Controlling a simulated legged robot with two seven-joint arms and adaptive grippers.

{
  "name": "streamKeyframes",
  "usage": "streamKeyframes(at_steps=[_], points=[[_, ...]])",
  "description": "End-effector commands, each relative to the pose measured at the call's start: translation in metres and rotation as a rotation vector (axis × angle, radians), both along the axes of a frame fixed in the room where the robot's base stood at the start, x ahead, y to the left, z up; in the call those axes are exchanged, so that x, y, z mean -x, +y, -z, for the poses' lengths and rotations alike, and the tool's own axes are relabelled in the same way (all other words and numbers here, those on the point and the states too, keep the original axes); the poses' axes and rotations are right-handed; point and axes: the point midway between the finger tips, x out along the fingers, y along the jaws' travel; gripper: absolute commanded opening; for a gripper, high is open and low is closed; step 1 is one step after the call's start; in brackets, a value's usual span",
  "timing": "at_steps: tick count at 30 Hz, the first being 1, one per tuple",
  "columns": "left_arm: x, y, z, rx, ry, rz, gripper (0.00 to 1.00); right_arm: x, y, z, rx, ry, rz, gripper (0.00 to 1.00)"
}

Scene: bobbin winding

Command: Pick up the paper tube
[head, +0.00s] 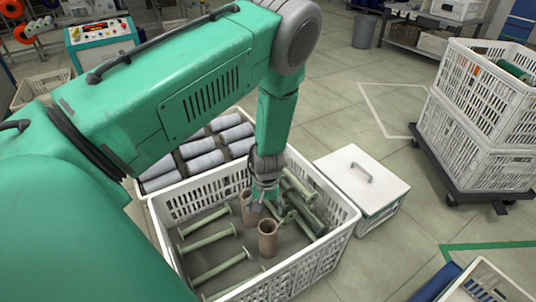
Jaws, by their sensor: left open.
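Two brown paper tubes stand upright in a white slatted crate (318,258). The nearer tube (267,240) shows its open top. The farther tube (247,210) is partly hidden behind my left gripper (264,198). My left gripper points down into the crate, open, just right of the farther tube and above and behind the nearer one. I cannot tell whether a finger touches the farther tube. My right gripper is not in view.
Green bobbins (218,268) lie in the crate around the tubes, several at left and more piled at right (298,200). Behind is a crate of pale rolls (205,163). A white lidded box (362,180) stands at right; stacked crates (485,115) stand farther right on a dolly.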

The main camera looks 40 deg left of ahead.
Motion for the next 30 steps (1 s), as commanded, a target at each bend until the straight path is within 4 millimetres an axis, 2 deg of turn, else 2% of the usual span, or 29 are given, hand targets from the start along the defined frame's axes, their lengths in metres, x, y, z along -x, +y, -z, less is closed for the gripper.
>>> streamKeyframes(at_steps=[1,5,15,18,23,30], points=[[-0.008,0.0,0.008,0.013,-0.013,-0.014,0.69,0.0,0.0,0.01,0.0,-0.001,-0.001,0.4],[-0.017,-0.002,0.014,0.032,-0.024,-0.032,0.69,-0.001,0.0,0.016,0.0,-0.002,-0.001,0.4],[-0.017,-0.003,0.077,0.033,-0.023,-0.032,0.69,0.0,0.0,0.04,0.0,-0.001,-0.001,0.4],[-0.017,-0.002,0.088,0.034,-0.023,-0.033,0.69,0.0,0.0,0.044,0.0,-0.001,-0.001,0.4],[-0.018,-0.001,0.097,0.033,-0.025,-0.031,0.69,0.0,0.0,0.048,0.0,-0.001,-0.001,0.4],[-0.018,0.003,0.134,0.032,-0.023,-0.031,0.69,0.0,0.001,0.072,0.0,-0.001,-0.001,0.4]])
